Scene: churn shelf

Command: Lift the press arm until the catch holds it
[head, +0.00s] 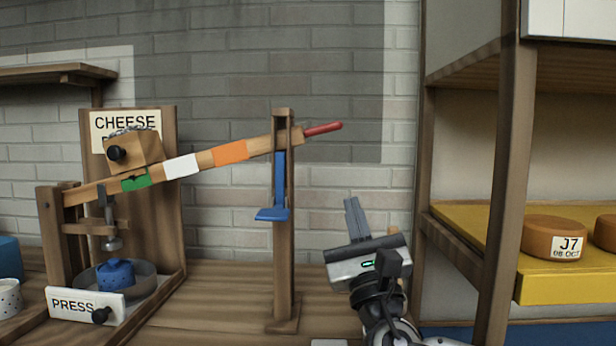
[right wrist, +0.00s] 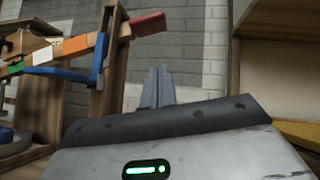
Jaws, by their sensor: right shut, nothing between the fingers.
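The press arm (head: 205,160) is a wooden beam with green, white and orange bands and a red handle (head: 323,129) at its right end. It slopes up to the right from a post at the left, and its right part passes the upright catch post (head: 284,240). A blue catch (head: 278,185) hangs on that post below the arm; whether it bears the arm is unclear. My right gripper (head: 355,217) is shut and empty, right of the post and below the handle. The right wrist view shows its closed fingers (right wrist: 157,87) and the red handle (right wrist: 148,24). My left gripper is not in view.
A wooden weight block (head: 133,152) sits on the arm. Below it are a blue cheese bundle (head: 115,274) in a bowl and a PRESS sign (head: 75,306). At the right, a shelf post (head: 500,170) and a yellow shelf board (head: 470,230) with cheeses stand close to my right arm.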

